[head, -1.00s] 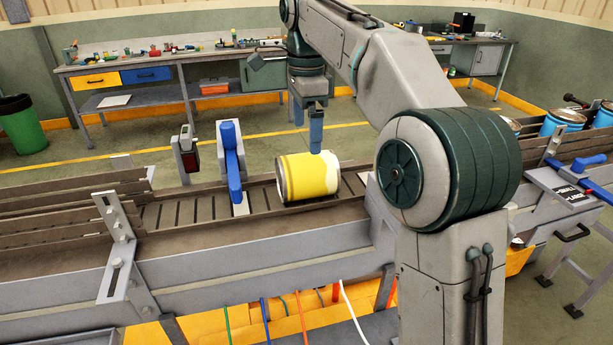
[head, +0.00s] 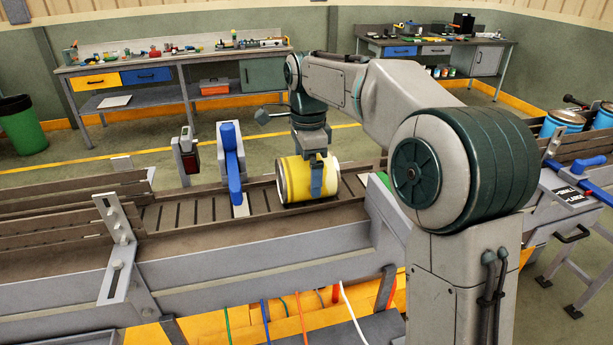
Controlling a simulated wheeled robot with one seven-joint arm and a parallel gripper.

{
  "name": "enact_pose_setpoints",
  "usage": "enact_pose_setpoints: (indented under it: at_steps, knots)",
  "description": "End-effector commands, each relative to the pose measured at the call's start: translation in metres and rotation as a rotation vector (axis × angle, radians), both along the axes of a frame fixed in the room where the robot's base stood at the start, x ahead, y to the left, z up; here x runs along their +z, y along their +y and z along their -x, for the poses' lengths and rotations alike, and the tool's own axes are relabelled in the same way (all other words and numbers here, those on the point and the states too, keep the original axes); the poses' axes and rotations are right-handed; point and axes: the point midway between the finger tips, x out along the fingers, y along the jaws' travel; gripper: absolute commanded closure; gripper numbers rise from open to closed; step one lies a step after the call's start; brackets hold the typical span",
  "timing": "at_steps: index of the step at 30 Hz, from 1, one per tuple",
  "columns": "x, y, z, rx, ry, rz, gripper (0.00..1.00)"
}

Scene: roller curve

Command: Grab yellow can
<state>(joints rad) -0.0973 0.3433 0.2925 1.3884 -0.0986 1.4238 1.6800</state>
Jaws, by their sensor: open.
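The yellow can (head: 297,180) lies on its side on the roller conveyor, with a white band at its right end. My gripper (head: 316,178) is right over the can, pointing down. One blue-grey finger shows in front of the can's near side, overlapping it in the picture. The other finger is hidden, likely behind the can or the near finger. The gripper is open, and I cannot tell whether the visible finger touches the can.
A blue gate arm (head: 232,165) stands on the conveyor (head: 172,215) just left of the can. A small sensor post (head: 187,155) is farther left. Raised side rails (head: 60,210) line the left part of the belt. Blue cans (head: 563,121) stand at the far right.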

Motion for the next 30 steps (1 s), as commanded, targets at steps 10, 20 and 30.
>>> enact_pose_setpoints:
  at_steps: [10,20,30]
  knots:
    - [0.001,0.000,0.000,0.000,-0.001,0.000,0.42]
    - [0.004,0.000,0.000,0.000,-0.002,-0.001,0.42]
    - [0.044,0.003,0.000,0.003,-0.004,-0.002,0.42]
